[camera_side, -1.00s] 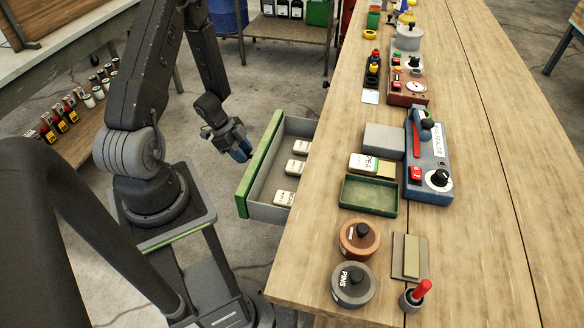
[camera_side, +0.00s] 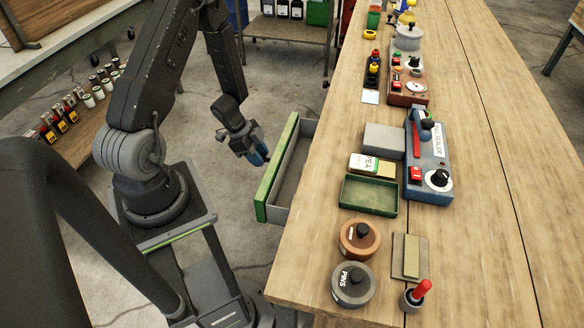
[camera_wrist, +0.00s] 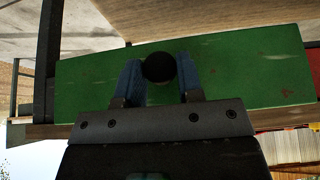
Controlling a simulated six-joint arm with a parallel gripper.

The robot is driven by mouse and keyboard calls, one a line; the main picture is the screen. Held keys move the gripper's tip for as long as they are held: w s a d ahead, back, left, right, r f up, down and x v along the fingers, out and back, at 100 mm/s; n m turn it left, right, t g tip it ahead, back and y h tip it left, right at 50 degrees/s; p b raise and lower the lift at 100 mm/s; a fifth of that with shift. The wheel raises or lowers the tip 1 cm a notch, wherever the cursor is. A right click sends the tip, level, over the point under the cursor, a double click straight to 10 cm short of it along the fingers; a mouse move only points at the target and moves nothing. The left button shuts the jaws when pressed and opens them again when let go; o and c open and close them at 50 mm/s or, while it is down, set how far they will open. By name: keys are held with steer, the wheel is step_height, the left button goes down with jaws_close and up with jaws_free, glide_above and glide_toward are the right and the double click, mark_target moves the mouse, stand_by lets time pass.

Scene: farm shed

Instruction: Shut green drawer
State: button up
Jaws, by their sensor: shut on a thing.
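The green drawer (camera_side: 269,189) has a green front and grey sides and sticks out part way from under the left edge of the workbench. My gripper (camera_side: 259,157) is at the outer side of its front. In the wrist view the green front (camera_wrist: 240,68) fills the middle, and my gripper's blue fingers (camera_wrist: 159,82) are shut around a round dark knob (camera_wrist: 159,67) on it. The inside of the drawer shows as a narrow grey strip in the side view; the bench hides the rest.
The wooden workbench (camera_side: 480,150) stands right of the drawer. On it are a green tray (camera_side: 369,196), a blue bag sealer (camera_side: 429,160) and two lidded pots near the front. The floor between my base and the bench is clear.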

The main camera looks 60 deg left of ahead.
mark_target(283, 151)
steer(key=shift+w+d, duration=3.85)
steer(key=shift+w, duration=0.05)
steer(key=o, duration=1.5)
steer(key=shift+v, duration=3.55)
